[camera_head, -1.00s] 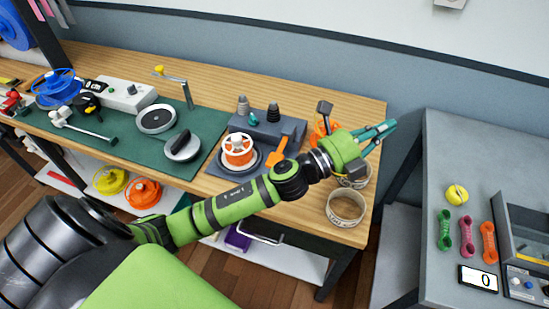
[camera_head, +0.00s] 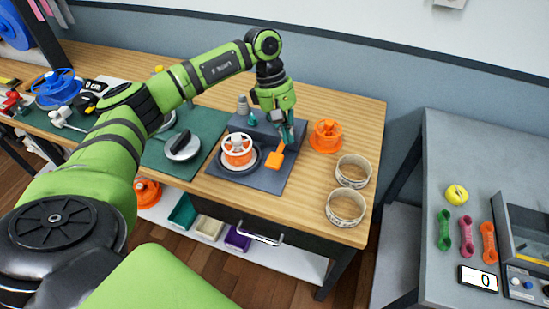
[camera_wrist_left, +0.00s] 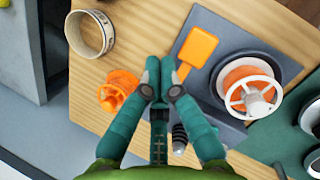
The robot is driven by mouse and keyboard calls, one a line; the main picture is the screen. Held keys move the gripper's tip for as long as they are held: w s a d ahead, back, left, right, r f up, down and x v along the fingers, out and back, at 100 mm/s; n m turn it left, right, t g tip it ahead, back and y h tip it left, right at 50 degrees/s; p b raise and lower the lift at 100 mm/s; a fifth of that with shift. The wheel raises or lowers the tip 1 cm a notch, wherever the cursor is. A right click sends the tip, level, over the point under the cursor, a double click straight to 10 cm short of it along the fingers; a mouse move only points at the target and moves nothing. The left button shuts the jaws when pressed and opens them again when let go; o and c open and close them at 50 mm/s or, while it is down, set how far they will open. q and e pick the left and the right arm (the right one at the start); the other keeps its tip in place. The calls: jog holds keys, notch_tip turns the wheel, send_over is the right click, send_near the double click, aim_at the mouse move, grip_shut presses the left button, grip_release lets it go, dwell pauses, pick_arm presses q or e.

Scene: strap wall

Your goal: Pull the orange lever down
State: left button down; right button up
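The orange lever (camera_head: 275,159) is a flat paddle on a short stem, on the front of a dark grey fixture (camera_head: 263,183) on the wooden bench. In the left wrist view the lever (camera_wrist_left: 198,48) lies just right of the fingertips. My left gripper (camera_head: 288,137) points down over the fixture's right side, by the lever's upper end. In the left wrist view its fingertips (camera_wrist_left: 160,75) are brought together with nothing visible between them. The right fingertip overlaps the stem's end in the picture; I cannot tell whether it touches. My right gripper is not in view.
A white-and-orange spool (camera_head: 237,149) sits on the fixture left of the lever. A loose orange spool (camera_head: 326,136) and two tape rolls (camera_head: 353,171) (camera_head: 346,207) stand on the bench to the right. A grey table (camera_head: 450,140) stands farther right, across a gap.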

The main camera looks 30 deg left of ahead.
pick_arm(q)
jog(key=y, duration=0.2)
send_near(274, 158)
jog(key=shift+w+a+r+g, duration=0.15)
jog(key=shift+w+a+g, duration=0.05)
jog(key=shift+a+g, duration=0.1)
jog(key=shift+d, duration=0.1)
jog(key=shift+b+x, duration=0.4)
jog(key=shift+x, duration=0.45)
jog(key=shift+b+x, duration=1)
jog(key=shift+x, duration=1.7)
jog(key=shift+d, duration=0.1)
